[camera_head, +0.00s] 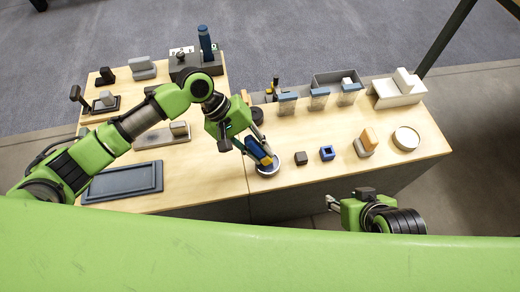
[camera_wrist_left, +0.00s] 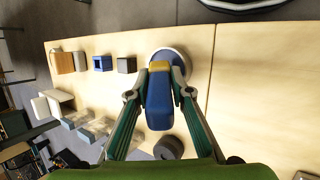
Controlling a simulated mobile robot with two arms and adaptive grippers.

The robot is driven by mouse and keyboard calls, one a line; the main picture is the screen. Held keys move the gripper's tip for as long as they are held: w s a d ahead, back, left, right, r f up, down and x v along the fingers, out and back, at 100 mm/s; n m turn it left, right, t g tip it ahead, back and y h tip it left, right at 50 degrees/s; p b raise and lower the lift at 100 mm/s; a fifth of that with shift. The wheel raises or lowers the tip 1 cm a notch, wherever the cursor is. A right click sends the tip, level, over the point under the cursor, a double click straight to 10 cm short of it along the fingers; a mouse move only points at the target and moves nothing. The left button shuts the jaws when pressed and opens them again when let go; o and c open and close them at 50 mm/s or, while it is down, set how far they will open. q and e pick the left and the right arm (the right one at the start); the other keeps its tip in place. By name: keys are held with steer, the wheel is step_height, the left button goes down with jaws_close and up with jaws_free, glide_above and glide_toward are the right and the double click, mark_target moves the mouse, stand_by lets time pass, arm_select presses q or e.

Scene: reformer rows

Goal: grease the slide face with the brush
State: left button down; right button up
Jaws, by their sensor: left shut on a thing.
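My left gripper (camera_head: 258,155) is shut on a brush with a blue handle and a yellow band (camera_head: 264,157). In the left wrist view the blue handle (camera_wrist_left: 159,105) lies between the two fingers (camera_wrist_left: 158,85). The brush's far end is at a round, pale-rimmed dish (camera_head: 268,168), which also shows in the left wrist view (camera_wrist_left: 180,55). The bristles are hidden, and I cannot tell whether they touch the dish. I cannot tell for certain which surface is the slide face. My right gripper (camera_head: 331,204) is beyond the table's front edge; its finger opening is unclear.
A dark machine with a blue upright (camera_head: 205,45) stands at the back. A dark tray (camera_head: 122,182) lies front left.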

arm_select(q)
steer(key=shift+s+a+f, duration=0.1)
steer(key=shift+f, duration=0.05)
arm_select(e)
steer(key=shift+s+d+f+g, duration=0.15)
steer(key=shift+s+g, duration=0.05)
steer(key=shift+s, duration=0.25)
steer(key=shift+s+d+f+g, duration=0.1)
steer(key=shift+s+d+g, duration=0.1)
steer(key=shift+s, duration=0.3)
steer(key=shift+s+d+f+g, duration=0.1)
steer(key=shift+s+f+g, duration=0.1)
steer(key=shift+s, duration=0.25)
stand_by(3.6)
